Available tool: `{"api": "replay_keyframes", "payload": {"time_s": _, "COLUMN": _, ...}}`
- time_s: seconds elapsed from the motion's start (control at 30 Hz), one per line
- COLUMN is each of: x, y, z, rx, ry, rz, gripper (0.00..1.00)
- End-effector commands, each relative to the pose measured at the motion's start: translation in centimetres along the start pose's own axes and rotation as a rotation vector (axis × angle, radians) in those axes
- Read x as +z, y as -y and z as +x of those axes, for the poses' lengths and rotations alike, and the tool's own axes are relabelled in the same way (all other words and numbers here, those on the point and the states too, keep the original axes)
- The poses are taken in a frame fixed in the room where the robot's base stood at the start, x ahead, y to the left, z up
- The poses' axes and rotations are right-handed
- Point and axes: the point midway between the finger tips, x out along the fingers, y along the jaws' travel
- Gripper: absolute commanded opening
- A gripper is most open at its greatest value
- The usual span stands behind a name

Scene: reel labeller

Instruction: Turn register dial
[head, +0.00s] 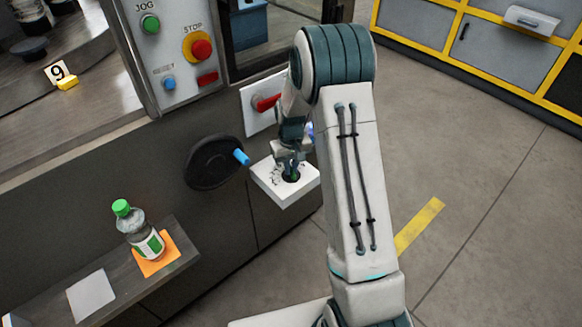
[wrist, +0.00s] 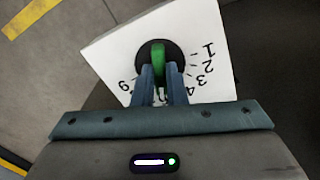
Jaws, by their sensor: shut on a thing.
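The register dial is a black disc with a green grip bar (wrist: 158,54), set on a white numbered plate (wrist: 110,55). In the wrist view the numbers 1, 2, 3 and 4 show along the right side and a 6 or 9 at the left. My gripper (wrist: 159,72) is shut on the green bar, one blue finger on each side. The fingers hide the plate's near middle. In the head view the white plate (head: 302,188) juts from the machine's dark front, and my gripper (head: 291,172) is over the dial, mostly covering it.
A black handwheel (head: 208,165) with a blue handle is left of the plate. A red switch (head: 267,102) is just above it. JOG, STOP and RESET buttons (head: 199,47) are higher up. A bottle (head: 138,232) stands on a side shelf. Open floor lies to the right.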

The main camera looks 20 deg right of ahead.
Motion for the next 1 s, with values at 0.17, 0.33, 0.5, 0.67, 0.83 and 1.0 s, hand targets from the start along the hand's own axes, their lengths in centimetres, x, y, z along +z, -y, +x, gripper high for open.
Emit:
{"api": "replay_keyframes", "payload": {"time_s": 0.17, "x": 0.0, "y": 0.0, "z": 0.0, "rx": 0.0, "ry": -0.001, "rz": 0.002, "gripper": 0.0}}
{"api": "replay_keyframes", "payload": {"time_s": 0.33, "x": 0.0, "y": 0.0, "z": 0.0, "rx": 0.0, "ry": -0.001, "rz": 0.001, "gripper": 0.34}}
{"api": "replay_keyframes", "payload": {"time_s": 0.5, "x": 0.0, "y": 0.0, "z": 0.0, "rx": 0.0, "ry": -0.001, "rz": 0.001, "gripper": 0.34}}
{"api": "replay_keyframes", "payload": {"time_s": 0.67, "x": 0.0, "y": 0.0, "z": -0.3, "rx": 0.0, "ry": -0.001, "rz": 0.001, "gripper": 0.34}}
{"api": "replay_keyframes", "payload": {"time_s": 0.83, "x": -0.1, "y": 0.0, "z": -2.4, "rx": 0.0, "ry": -0.005, "rz": 0.001, "gripper": 0.34}}
{"api": "replay_keyframes", "payload": {"time_s": 1.0, "x": -0.1, "y": 0.0, "z": -6.3, "rx": 0.0, "ry": -0.005, "rz": 0.001, "gripper": 0.34}}
